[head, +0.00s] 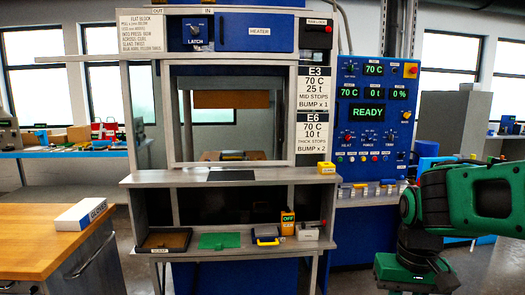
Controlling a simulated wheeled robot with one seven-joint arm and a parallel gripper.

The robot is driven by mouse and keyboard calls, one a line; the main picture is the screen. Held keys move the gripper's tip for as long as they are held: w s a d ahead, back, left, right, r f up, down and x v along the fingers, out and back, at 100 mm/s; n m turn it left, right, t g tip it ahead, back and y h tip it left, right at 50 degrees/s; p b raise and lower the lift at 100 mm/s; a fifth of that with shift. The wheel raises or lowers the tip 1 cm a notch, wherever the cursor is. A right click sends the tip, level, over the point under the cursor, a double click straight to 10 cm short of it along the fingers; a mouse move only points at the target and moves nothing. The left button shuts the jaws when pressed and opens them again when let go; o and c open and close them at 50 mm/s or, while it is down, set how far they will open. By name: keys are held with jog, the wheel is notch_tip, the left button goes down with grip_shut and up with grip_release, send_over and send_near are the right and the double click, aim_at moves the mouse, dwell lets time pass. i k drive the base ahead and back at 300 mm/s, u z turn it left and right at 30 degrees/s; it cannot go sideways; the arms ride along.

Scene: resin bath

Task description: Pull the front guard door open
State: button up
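The front guard door (292,115) seems to be the light grey frame across the press opening. Its bars stand upright at both sides, with a wide lower bar above the grey shelf. I cannot tell whether a clear panel fills it, and no handle is clear. Through it I see a brown block (231,99) above and a small rig (232,155) below. A long grey rail (110,58) runs left from the top of the frame. My green and black arm is folded at the right, well apart from the door. My gripper's fingertips do not show.
A grey shelf (160,179) juts out below the opening. A lower shelf holds a dark tray (164,241), a green plate (220,240) and small boxes. A wooden-topped cabinet (35,235) stands left. A blue control panel (371,120) reads READY. Floor shows between cabinet and press.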

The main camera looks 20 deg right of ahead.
aim_at(166, 63)
jog(key=z, duration=0.25)
jog(key=i, duration=1.2)
jog(key=z, duration=0.25)
